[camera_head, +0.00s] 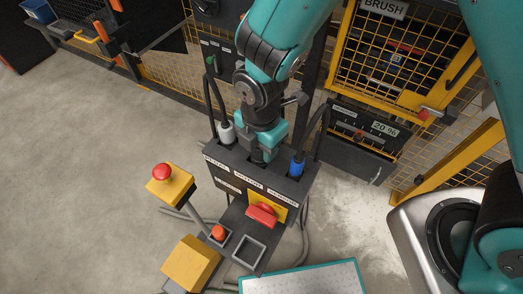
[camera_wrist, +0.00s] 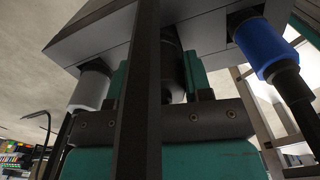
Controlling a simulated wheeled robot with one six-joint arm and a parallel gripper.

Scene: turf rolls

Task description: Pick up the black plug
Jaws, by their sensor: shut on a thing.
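The black plug (camera_wrist: 172,48) stands in the middle of the dark socket box (camera_head: 235,176), between a white plug (camera_head: 227,133) and a blue plug (camera_head: 297,166). My gripper (camera_head: 260,153) points down at the box top and is shut on the black plug. In the wrist view, the fingers of my gripper (camera_wrist: 173,82) lie on both sides of the black plug, close to the box. In the head view the plug is mostly hidden by my gripper. I cannot tell whether it is fully seated. The white plug (camera_wrist: 90,88) and blue plug (camera_wrist: 264,46) also show in the wrist view.
A red switch (camera_head: 263,214) on a yellow plate is on the box front. A yellow box with a red button (camera_head: 162,172) stands to the left. Cables arch up beside the outer plugs. A yellow mesh cage (camera_head: 385,65) stands behind. The left floor is open.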

